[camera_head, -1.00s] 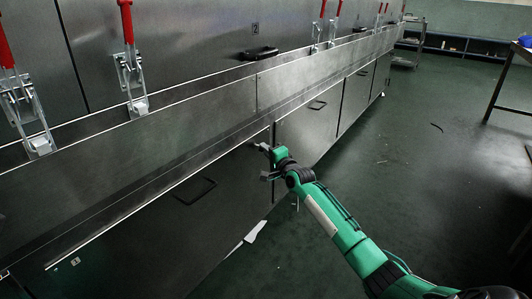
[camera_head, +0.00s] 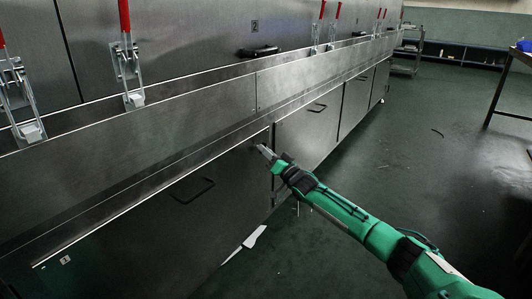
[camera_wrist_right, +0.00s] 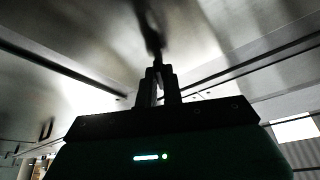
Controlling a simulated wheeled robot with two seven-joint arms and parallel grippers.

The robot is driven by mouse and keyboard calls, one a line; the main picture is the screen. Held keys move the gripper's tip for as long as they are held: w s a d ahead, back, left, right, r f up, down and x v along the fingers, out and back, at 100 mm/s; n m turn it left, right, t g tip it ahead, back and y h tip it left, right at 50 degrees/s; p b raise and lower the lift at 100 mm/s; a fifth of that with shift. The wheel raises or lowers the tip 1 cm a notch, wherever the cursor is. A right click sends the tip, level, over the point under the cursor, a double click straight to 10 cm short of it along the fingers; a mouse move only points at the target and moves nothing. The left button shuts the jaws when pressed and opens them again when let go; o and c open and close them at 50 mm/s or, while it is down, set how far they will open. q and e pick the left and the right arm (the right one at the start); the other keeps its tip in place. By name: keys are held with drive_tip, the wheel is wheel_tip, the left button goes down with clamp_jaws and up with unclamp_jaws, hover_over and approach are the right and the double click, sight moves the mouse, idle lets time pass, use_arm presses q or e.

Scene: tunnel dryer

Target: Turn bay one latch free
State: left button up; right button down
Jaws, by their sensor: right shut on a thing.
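The bay one door (camera_head: 150,225) is a dark steel lower panel with a black bar handle (camera_head: 194,191); it looks closed. My right gripper (camera_head: 264,151) is at the door's upper right edge. In the right wrist view its fingers (camera_wrist_right: 157,75) are close together, shut on a dark, blurred piece (camera_wrist_right: 151,30) that I take to be the bay one latch. The fingers and poor light hide most of the latch, so its exact angle cannot be told. My left gripper is not in view.
Red-handled toggle clamps (camera_head: 127,60) stand along the ledge above the doors. More lower doors (camera_head: 308,130) continue to the right. A white scrap (camera_head: 254,237) lies on the floor below. The dark green floor to the right is mostly clear, with a table (camera_head: 510,85) at far right.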

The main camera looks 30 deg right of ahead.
drive_tip(key=n+y, duration=0.2)
drive_tip(key=n, duration=0.2)
drive_tip(key=n+y, duration=0.2)
drive_tip(key=n, duration=0.2)
drive_tip(key=shift+w+d+f+g+p, duration=0.1)
drive_tip(key=shift+g+p, duration=0.3)
drive_tip(key=shift+n+y, duration=0.3)
drive_tip(key=c, duration=1.5)
unclamp_jaws()
drive_tip(key=shift+c, duration=0.2)
